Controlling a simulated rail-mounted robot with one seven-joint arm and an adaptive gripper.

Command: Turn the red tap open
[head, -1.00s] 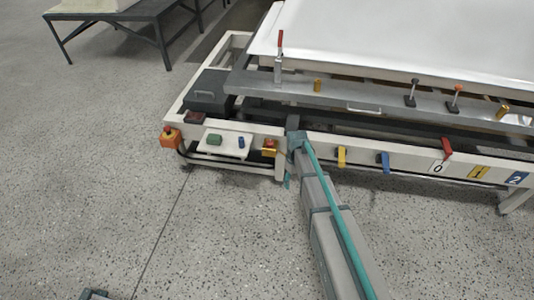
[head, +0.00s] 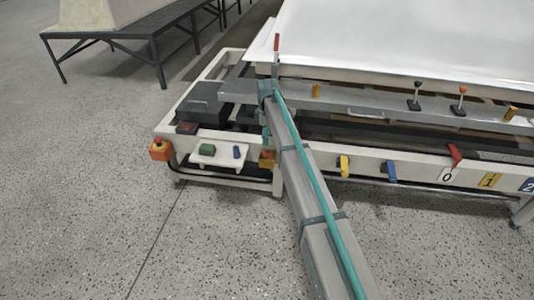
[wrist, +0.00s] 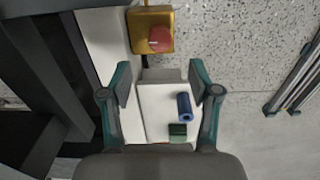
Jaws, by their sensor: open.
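A red handle (head: 454,154) sits on the table's front rail beside the plate marked 0, right of a yellow tap (head: 343,166) and a blue tap (head: 389,172). Another red-gripped upright lever (head: 276,42) stands at the left end of the grey bar. I cannot tell for certain which is the red tap. My gripper (wrist: 160,90) is open and empty in the wrist view, above the white panel. In the head view my arm ends near the left end of the grey bar, and its fingers are hard to make out.
A yellow box with a red button (wrist: 160,38) lies ahead of the fingertips. The white panel (wrist: 152,112) holds a blue cylinder (wrist: 184,107) and a green block (wrist: 178,131). An orange box (head: 161,149) is at the left corner. Two small levers stand on the bar.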

